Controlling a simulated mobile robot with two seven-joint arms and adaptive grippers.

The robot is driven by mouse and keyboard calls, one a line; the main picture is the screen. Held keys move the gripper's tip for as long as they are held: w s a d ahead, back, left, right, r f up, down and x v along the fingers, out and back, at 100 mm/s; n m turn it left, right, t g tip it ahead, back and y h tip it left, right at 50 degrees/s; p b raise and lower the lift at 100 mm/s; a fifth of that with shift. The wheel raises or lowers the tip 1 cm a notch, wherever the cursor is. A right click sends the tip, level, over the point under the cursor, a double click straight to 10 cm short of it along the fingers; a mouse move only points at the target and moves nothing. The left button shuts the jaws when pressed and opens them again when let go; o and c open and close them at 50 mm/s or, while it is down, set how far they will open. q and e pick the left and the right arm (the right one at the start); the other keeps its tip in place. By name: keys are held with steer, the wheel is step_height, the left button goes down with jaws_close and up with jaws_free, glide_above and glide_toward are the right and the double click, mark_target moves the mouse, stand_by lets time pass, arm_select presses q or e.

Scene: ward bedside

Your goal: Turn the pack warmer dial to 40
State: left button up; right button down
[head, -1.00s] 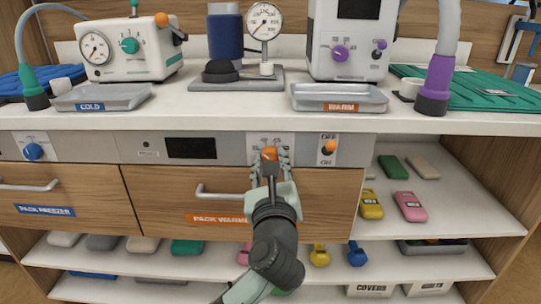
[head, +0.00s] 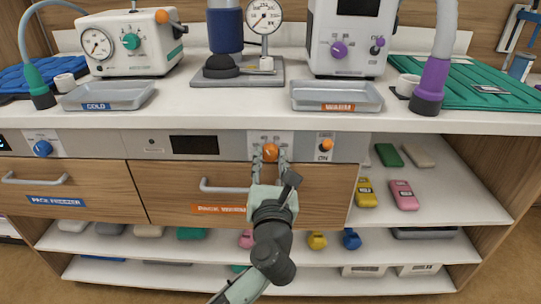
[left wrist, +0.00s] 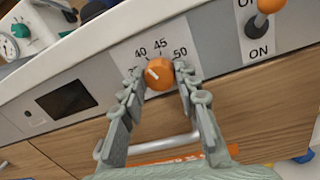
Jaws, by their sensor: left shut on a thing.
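The pack warmer dial (head: 270,152) is an orange round knob on a white scale plate on the front panel, above the pack warmer drawer (head: 170,190). In the left wrist view the dial (left wrist: 161,76) has a white pointer mark directed up and to the left, roughly toward the 40. The numbers 40, 45 and 50 are readable; a lower number at the left is mostly hidden by a finger. My left gripper (head: 270,160) is shut on the dial, one finger at each side, as the left wrist view (left wrist: 160,82) also shows. My right gripper is not in view.
An orange-tipped ON/OFF switch (head: 326,144) sits just right of the dial. A dark display (head: 194,145) is to the left. The drawer's bar handle (head: 222,188) lies below, close to my left gripper. The counter edge (head: 200,122) overhangs above, with the warm tray (head: 310,97) on it.

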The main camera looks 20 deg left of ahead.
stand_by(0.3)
arm_select(q)
steer(key=o, duration=1.2)
steer(key=shift+c, duration=0.2)
steer(key=v, duration=1.2)
